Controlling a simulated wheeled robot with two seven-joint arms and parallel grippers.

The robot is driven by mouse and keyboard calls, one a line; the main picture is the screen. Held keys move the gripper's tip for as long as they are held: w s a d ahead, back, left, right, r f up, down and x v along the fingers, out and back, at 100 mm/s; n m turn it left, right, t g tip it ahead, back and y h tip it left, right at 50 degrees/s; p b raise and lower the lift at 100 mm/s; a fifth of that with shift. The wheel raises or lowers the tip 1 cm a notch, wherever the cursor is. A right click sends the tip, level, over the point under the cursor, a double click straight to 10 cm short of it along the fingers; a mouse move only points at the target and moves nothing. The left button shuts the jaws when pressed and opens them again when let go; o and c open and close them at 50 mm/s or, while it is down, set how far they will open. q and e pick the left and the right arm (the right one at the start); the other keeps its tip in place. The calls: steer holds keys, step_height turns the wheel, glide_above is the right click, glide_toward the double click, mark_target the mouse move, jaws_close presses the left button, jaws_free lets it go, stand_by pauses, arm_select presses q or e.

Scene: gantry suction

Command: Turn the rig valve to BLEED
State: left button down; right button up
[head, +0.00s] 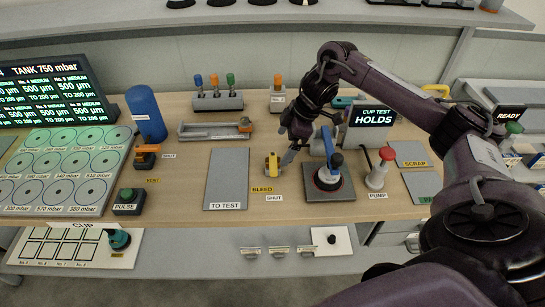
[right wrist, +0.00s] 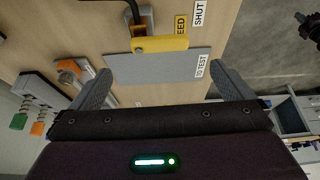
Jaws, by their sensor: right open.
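The rig valve's yellow handle (head: 271,164) is on the table just behind the BLEED label (head: 262,189) and the SHUT label (head: 274,198). In the right wrist view the yellow handle (right wrist: 160,44) lies crosswise, one end beside the partly covered BLEED label (right wrist: 181,28). I cannot tell its exact setting. My right gripper (head: 288,157) is open just right of the handle in the head view. In the right wrist view my right gripper (right wrist: 163,84) has its fingers spread wide, the handle beyond their tips and nothing between them. My left gripper is out of view.
A suction cup with a blue lever (head: 329,150) stands on a grey plate right of the valve. The red-topped pump (head: 379,168) is farther right. The grey TO TEST plate (head: 227,178) lies left. A display (head: 371,114) reading HOLDS stands behind.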

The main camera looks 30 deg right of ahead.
mark_target(273, 161)
steer(key=p+x, duration=0.2)
steer(key=x, duration=0.4)
steer(key=shift+f, duration=0.15)
steer(key=shift+w+a+f, duration=0.15)
steer(key=shift+f, duration=0.45)
steer(key=c, duration=1.3)
steer(key=shift+a, duration=0.1)
steer(key=shift+c, duration=0.2)
